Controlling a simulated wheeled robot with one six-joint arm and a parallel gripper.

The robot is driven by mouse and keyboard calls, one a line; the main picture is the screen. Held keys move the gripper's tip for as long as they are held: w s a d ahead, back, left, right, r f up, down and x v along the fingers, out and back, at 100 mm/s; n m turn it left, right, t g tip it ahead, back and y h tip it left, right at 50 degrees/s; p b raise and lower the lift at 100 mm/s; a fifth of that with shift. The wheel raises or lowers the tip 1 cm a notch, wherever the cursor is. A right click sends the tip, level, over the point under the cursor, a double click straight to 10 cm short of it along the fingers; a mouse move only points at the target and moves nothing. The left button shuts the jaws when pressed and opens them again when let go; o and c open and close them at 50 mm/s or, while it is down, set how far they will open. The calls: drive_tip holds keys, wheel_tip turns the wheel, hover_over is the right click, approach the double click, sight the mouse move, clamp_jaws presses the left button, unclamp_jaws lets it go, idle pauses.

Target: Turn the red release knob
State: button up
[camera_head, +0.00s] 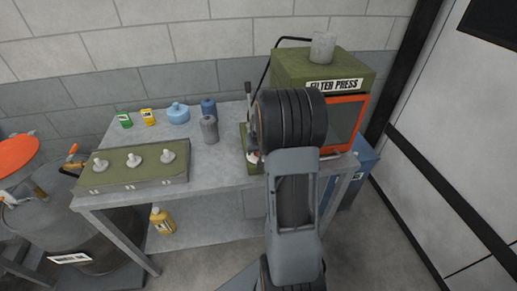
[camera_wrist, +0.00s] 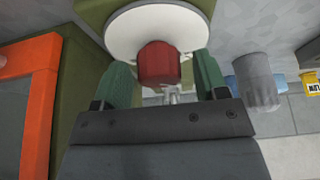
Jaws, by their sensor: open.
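The red release knob (camera_wrist: 158,64) shows in the wrist view, in front of a round white plate (camera_wrist: 195,25) on a green housing. My gripper (camera_wrist: 163,80) is open, with one green fingertip on each side of the knob. Small gaps show between the fingers and the knob, so I see no clear contact. In the head view my arm covers the knob and my gripper. The green filter press (camera_head: 318,68), with an orange-framed front, stands on the right end of the table behind my arm.
The grey table (camera_head: 225,172) carries a green panel with white knobs (camera_head: 133,166) at left. A grey bottle (camera_head: 209,130), blue containers (camera_head: 178,113) and small cans stand at the back. A blue box (camera_head: 360,170) stands right of the table. A yellow bottle (camera_head: 161,220) sits below.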

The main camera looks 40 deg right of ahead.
drive_tip(key=shift+f, duration=0.1)
drive_tip(key=c, duration=0.9)
drive_tip(key=shift+c, duration=0.2)
